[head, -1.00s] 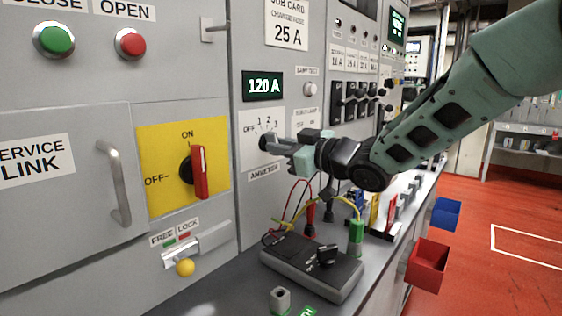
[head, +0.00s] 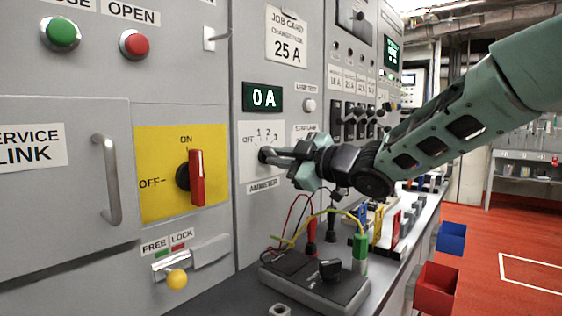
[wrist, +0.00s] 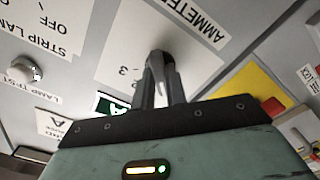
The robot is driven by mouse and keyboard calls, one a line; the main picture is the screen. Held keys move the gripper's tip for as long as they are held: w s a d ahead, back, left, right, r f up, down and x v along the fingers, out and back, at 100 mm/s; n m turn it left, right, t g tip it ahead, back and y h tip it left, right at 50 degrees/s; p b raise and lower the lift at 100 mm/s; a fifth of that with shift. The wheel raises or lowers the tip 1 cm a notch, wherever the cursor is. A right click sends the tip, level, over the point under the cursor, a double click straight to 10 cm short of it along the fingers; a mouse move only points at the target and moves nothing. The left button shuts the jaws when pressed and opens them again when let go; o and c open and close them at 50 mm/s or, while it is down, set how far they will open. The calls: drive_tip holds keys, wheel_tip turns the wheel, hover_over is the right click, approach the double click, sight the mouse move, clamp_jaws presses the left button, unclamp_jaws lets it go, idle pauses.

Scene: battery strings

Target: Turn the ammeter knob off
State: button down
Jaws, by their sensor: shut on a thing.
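The ammeter knob (wrist: 157,62) is a small grey selector on a white plate (head: 249,135) marked OFF, 1, 2, 3 with the label AMMETER below. My gripper (head: 271,156) reaches it from the right and is shut on the knob; the fingers hide most of it in the head view. In the wrist view my gripper (wrist: 163,85) has a finger on each side of the knob. I cannot tell exactly where the knob points. The green-on-black display (head: 263,97) above the plate reads 0 A.
A yellow plate (head: 155,150) with a red rotary handle (head: 197,178) is left of the ammeter. A multimeter (head: 325,285) with leads lies on the bench below. A lamp test button (head: 309,105) sits close above my gripper. Red and blue bins hang at the bench's right.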

drive_tip(key=c, duration=1.4)
unclamp_jaws()
drive_tip(key=shift+c, duration=0.2)
drive_tip(key=v, duration=1.7)
drive_tip(key=shift+d, duration=0.2)
drive_tip(key=shift+s, duration=0.15)
